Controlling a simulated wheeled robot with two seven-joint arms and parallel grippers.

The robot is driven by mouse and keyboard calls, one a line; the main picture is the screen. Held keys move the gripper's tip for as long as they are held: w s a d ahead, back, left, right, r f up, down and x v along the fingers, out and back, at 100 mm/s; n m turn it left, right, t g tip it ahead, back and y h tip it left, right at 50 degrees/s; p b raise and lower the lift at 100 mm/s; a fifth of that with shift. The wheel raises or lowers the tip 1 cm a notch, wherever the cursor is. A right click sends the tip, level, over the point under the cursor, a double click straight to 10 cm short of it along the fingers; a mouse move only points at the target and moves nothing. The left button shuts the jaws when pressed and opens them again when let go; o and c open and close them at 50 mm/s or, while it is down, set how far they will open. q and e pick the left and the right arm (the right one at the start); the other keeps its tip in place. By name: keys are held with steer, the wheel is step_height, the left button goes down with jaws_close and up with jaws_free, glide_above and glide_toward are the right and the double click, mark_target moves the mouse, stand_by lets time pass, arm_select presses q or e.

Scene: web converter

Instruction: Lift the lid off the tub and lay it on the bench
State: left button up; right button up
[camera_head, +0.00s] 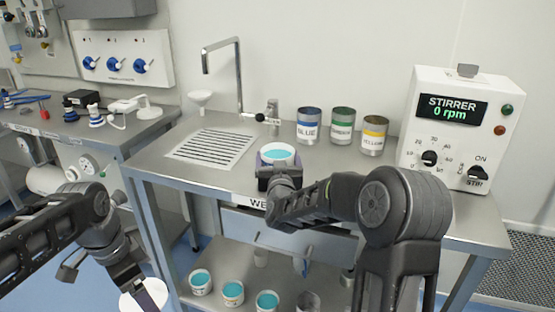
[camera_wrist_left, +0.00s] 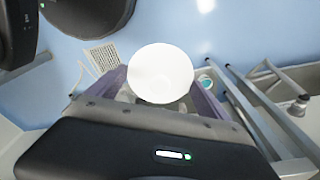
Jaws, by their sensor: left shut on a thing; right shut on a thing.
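A small white tub (camera_head: 277,153) with teal content and an open top is at the front edge of the steel bench (camera_head: 185,178). My right gripper (camera_head: 278,160) is shut on the tub from the front; I cannot tell whether the tub rests on the bench. My left gripper (camera_head: 150,292) is low at the bottom left of the head view, in front of the bench and below its top. It is shut on a white round lid (camera_head: 138,300). In the left wrist view the lid (camera_wrist_left: 160,73) shows between the purple fingers, over the blue floor.
Blue, green and yellow paint cans (camera_head: 342,122) stand at the back, beside the stirrer box (camera_head: 455,130). A drain grille (camera_head: 211,145), a tap (camera_head: 238,75) and a funnel (camera_head: 200,98) are at the left. Several teal-filled tubs (camera_head: 233,292) stand on the lower shelf.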

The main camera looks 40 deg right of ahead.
steer(key=shift+r, duration=0.1)
steer(key=o, duration=2)
steer(key=shift+f, duration=0.2)
steer(key=shift+c, duration=0.2)
steer(key=shift+r, duration=0.2)
steer(key=b+v, duration=0.1)
steer(key=v, duration=1.1)
steer(key=shift+f, duration=0.15)
